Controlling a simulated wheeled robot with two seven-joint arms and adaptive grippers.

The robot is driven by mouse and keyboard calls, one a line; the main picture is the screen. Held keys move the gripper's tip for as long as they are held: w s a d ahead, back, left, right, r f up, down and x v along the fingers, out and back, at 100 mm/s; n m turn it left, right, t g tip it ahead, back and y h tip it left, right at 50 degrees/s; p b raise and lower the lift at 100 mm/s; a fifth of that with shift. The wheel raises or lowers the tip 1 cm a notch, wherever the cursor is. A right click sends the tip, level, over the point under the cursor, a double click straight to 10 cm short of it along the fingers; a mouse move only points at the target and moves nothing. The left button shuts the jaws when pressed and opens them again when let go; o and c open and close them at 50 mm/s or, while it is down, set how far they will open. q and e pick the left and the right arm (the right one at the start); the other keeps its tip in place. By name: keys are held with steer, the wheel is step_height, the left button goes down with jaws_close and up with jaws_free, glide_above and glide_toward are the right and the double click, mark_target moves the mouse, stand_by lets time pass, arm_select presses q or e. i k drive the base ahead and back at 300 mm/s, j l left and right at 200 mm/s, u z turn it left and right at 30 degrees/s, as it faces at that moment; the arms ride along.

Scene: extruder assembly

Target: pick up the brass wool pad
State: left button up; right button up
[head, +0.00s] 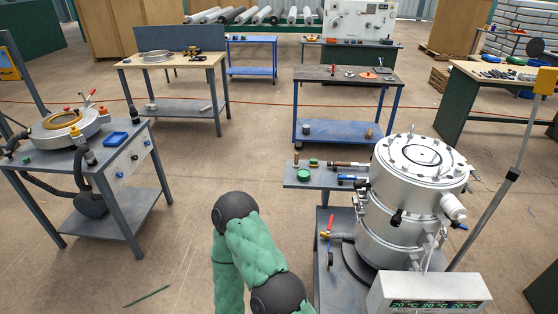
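I cannot single out the brass wool pad with certainty. A small yellowish-brown piece (313,162) lies on the grey side shelf (292,181) left of the steel extruder vessel (395,215); it is too small to tell what it is. A green round piece (303,175) sits just in front of it, and a wood-coloured handle (345,164) lies to its right. One of my arms, in green padding with dark joints, rises at the bottom middle. Neither gripper shows.
A temperature display box (428,297) stands at the front right. A grey cart (100,160) with a round device stands at left. A wooden-topped table (175,62), a blue-legged cart (345,78) and a right-hand workbench (500,75) stand farther back. The middle floor is mostly clear.

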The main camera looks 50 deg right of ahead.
mark_target(313, 162)
steer(key=i+z, duration=0.65)
steer(key=i, duration=0.2)
steer(key=i+j+z, duration=0.2)
steer(key=i+z, duration=0.15)
steer(key=i+j+z, duration=0.3)
steer(key=i, duration=0.2)
